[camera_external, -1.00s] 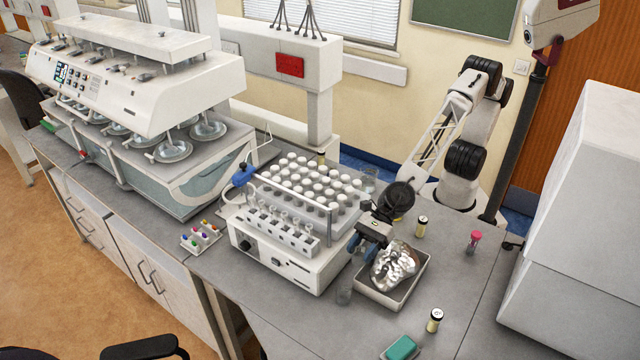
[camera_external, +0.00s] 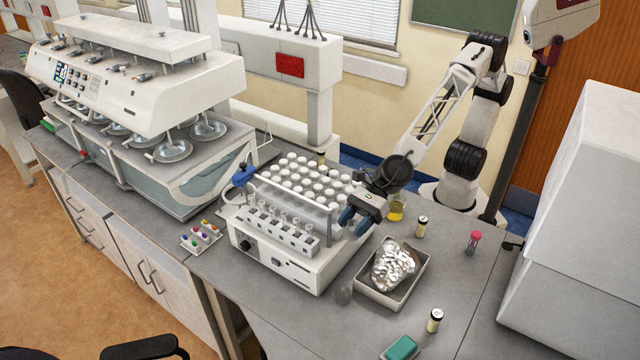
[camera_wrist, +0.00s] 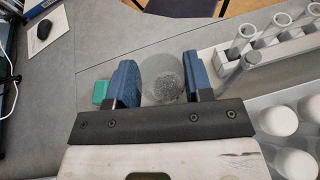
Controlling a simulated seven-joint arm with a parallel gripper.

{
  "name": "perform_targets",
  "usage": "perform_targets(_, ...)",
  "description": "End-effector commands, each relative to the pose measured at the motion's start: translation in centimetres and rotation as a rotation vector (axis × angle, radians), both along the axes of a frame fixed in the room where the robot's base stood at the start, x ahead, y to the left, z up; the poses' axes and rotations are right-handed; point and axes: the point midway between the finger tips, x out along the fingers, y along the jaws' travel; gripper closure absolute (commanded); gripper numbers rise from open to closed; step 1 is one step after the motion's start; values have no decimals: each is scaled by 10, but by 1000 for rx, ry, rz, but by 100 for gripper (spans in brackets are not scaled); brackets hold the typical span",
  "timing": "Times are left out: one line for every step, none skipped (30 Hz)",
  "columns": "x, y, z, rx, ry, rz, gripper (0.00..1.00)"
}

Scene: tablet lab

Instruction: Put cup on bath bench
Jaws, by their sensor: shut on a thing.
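My gripper (camera_external: 354,222) is raised beside the right edge of the white tube-rack unit. In the wrist view my gripper (camera_wrist: 160,84) has its two blue fingers apart, shut on a clear round cup (camera_wrist: 170,68). The cup is translucent, with a grey speckled patch showing in or through it. In the external view the held cup is hard to make out. The likely bath bench is the large white apparatus at left, with a blue-tinted water bath (camera_external: 205,186) and a grey top ledge; I cannot tell which surface is named.
The rack unit (camera_external: 290,270) holds several capped vials and tubes. A metal tray (camera_external: 412,288) holds a silver lump. A yellow beaker (camera_external: 397,212), several small bottles and a teal block (camera_external: 401,347) stand on the table.

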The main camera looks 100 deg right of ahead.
Motion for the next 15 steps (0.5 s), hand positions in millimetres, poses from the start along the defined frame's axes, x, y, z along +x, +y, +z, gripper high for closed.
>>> perform_targets(2, -2, 6, 0, 1, -4, 75)
perform_targets(3, -2, 10, 0, 1, -7, 75)
perform_targets(4, -4, 15, -1, 0, -9, 75)
perform_targets(4, -5, 18, -2, 0, -11, 75)
perform_targets(5, -5, 22, -2, 0, -14, 75)
perform_targets(6, -7, 27, 0, 0, -16, 75)
perform_targets(7, -8, 30, 0, 0, -18, 75)
perform_targets(7, -8, 32, -1, 1, -21, 75)
perform_targets(10, -12, 37, 0, 0, -26, 75)
perform_targets(12, -15, 40, -1, -1, -31, 75)
perform_targets(14, -17, 43, -2, 0, -35, 75)
perform_targets(16, -21, 47, -1, 0, -41, 75)
perform_targets(18, -23, 51, 0, 0, -44, 75)
perform_targets(20, -26, 53, 0, 0, -49, 75)
perform_targets(22, -29, 57, -1, 1, -54, 75)
